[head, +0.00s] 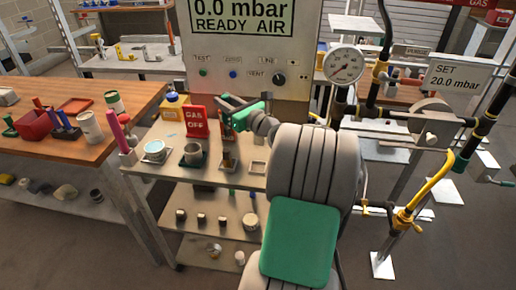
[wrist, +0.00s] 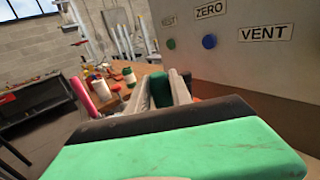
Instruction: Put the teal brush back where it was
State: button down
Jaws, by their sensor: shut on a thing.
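My gripper (head: 238,105) is raised over the back of the metal cart (head: 140,173), in front of the large gauge panel. In the wrist view its fingers (wrist: 161,90) are shut on a dark green-teal upright piece, which I take to be the teal brush (wrist: 160,90). Only a short part of it shows; the rest is hidden, and I cannot make it out in the head view. On the cart below stand a dark-filled square holder (head: 228,162) and a pale, empty-looking square holder (head: 258,167).
The gauge panel (head: 250,60) rises behind. Pipes and a dial (head: 343,65) stand right. A wooden bench (head: 40,165) is left.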

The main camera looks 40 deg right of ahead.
jog(key=s+d+r+m+h+b, duration=0.1)
jog(key=s+d+r+m+h, duration=0.15)
jog(key=d, duration=0.95)
notch_tip(320, 180, down, 10)
jog(key=b, duration=0.2)
jog(key=shift+s+a+r+n, duration=0.2)
jog(key=shift+s+a+n, duration=0.1)
jog(key=shift+n, duration=0.15)
jog(key=c, duration=1.2)
grip_release()
jog(key=shift+f, duration=0.15)
jog(key=shift+o, duration=0.2)
jog(key=s+a, duration=0.1)
jog(key=s, duration=1.1)
jog(key=shift+a, duration=0.15)
